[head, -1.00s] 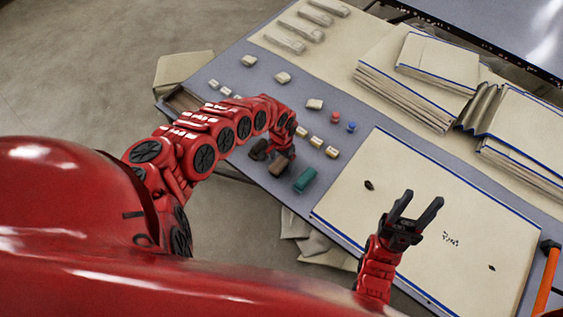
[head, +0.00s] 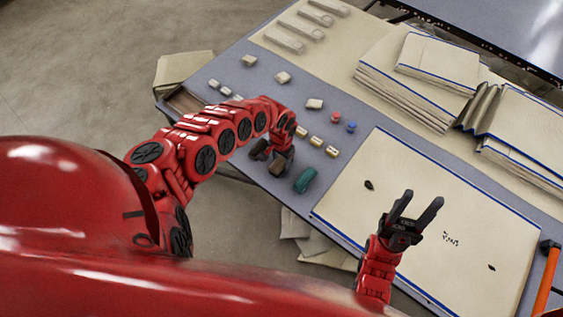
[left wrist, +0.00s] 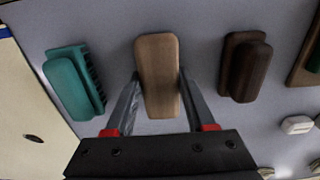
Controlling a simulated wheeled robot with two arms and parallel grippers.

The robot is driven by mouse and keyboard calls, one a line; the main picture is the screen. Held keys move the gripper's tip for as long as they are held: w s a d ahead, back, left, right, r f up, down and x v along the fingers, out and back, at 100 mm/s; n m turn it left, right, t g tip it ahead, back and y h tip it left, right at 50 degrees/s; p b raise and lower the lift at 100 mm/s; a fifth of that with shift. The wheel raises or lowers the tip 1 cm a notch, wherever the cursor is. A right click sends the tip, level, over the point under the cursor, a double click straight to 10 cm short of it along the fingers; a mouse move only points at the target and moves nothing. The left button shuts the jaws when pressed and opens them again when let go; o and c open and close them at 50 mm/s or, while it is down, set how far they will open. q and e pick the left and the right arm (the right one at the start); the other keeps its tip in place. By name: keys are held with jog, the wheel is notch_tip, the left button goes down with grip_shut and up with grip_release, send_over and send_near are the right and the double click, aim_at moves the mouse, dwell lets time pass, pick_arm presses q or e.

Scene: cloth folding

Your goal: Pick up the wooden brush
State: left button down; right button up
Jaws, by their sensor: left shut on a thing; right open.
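The wooden brush, a light brown rounded block, lies between the two fingers of my left gripper in the left wrist view (left wrist: 157,65). In the head view the brush (head: 278,167) shows small and brown under the wrist. My left gripper (left wrist: 159,78) is shut on its sides; the gripper also shows in the head view (head: 272,158). The brush is at or close to the grey table surface; I cannot tell if it touches. The brush's underside is hidden. My right gripper (head: 418,211) is open and empty above the cream cloth.
A teal brush (left wrist: 68,82) lies left of the wooden one, a dark brown brush (left wrist: 247,67) to its right. The cream cloth (head: 430,180) with blue edging covers the table's right part. Folded stacks (head: 415,85) stand behind. An orange-handled tool (head: 546,280) lies far right.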

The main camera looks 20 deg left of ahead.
pick_arm(q)
jog(key=shift+r, duration=0.1)
jog(key=shift+a+r, duration=0.1)
jog(key=shift+r, duration=0.6)
jog(key=shift+s+r+b, duration=0.2)
jog(key=shift+r+b, duration=0.15)
jog(key=shift+r, duration=0.8)
jog(key=s, duration=0.1)
jog(key=s+p, duration=0.1)
jog(key=s, duration=0.3)
jog(key=shift+s+d+r, duration=0.1)
jog(key=shift+d+r, duration=0.15)
jog(key=shift+d, duration=0.15)
jog(key=s+d+p, duration=0.2)
jog(key=s+p, duration=0.8)
jog(key=shift+r, duration=0.35)
jog(key=shift+s+d, duration=0.1)
